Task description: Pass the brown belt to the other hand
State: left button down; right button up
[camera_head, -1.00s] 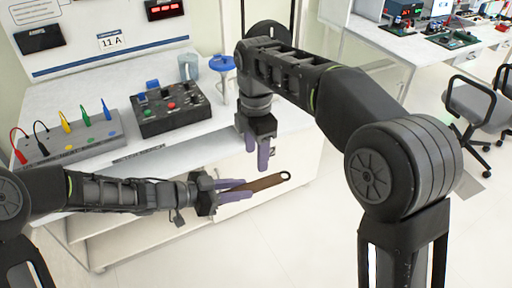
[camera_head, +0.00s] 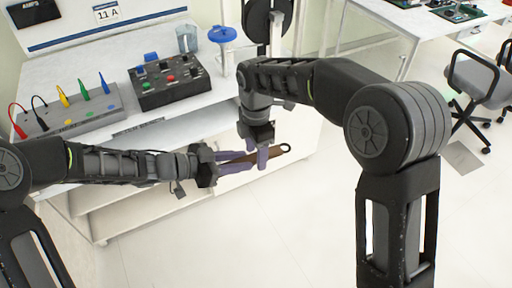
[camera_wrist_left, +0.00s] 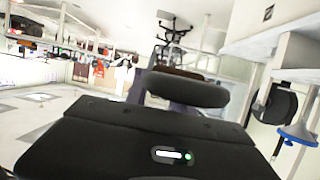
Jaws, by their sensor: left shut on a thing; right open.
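The brown belt (camera_head: 276,152) is a dark brown strip with a rounded, holed end pointing right, held in the air in front of the bench. My left gripper (camera_head: 242,161) comes in from the left and is shut on the belt's left part. My right gripper (camera_head: 256,156) hangs from above with its purple fingers at the belt's middle, just beyond the left fingertips. It is open; whether its fingers touch the belt I cannot tell.
A chair (camera_head: 480,80) and another table are at the right. Open floor lies in front.

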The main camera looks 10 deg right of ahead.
jog(key=shift+c, duration=0.3)
grip_shut()
pick_arm(q)
jog(key=c, duration=1)
grip_release()
jog(key=v, duration=1.2)
jog(key=shift+w+f, duration=0.1)
jog(key=shift+w, duration=0.05)
